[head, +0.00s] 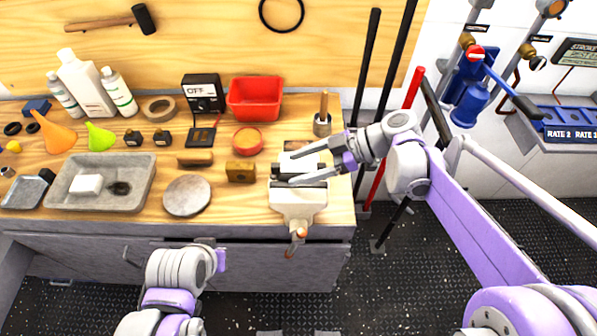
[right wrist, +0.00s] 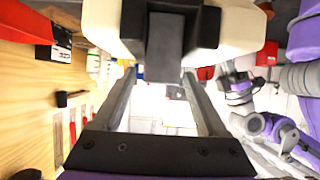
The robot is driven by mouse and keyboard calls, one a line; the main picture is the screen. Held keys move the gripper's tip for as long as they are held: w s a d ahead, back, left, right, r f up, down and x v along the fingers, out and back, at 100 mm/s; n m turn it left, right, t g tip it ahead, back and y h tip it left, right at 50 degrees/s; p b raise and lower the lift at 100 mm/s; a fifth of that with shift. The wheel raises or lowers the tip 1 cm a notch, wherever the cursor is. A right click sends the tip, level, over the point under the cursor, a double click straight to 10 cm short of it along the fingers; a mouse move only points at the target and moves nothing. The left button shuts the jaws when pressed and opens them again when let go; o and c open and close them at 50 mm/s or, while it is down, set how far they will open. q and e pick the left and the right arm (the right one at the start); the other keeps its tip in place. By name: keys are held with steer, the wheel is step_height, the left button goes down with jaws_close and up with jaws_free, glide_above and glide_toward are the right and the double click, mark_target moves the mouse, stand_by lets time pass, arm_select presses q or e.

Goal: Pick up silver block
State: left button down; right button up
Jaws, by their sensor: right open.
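A cream vise (head: 298,196) with dark jaws and an orange handle sits at the bench's front right edge. A grey block (right wrist: 178,48) shows between black jaws on the cream body, close up in the right wrist view; it looks like the silver block. In the head view it is largely covered by my right gripper and hard to make out. My right gripper (head: 289,168) is open over the vise, fingers pointing left. In the wrist view its two fingers (right wrist: 163,88) stand apart with nothing seen gripped. My left arm shows low in the head view; its gripper is not seen.
The bench (head: 225,210) also bears a stone tray (head: 150,172), a round grey disc (head: 187,196), a brass block (head: 240,172) and a red bin (head: 255,98). A wooden-handled tool (head: 323,118) stands behind the gripper. Long poles lean to its right.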

steer(key=shift+a+f, duration=0.25)
steer(key=shift+a, duration=0.1)
steer(key=shift+c, duration=0.3)
jaws_close()
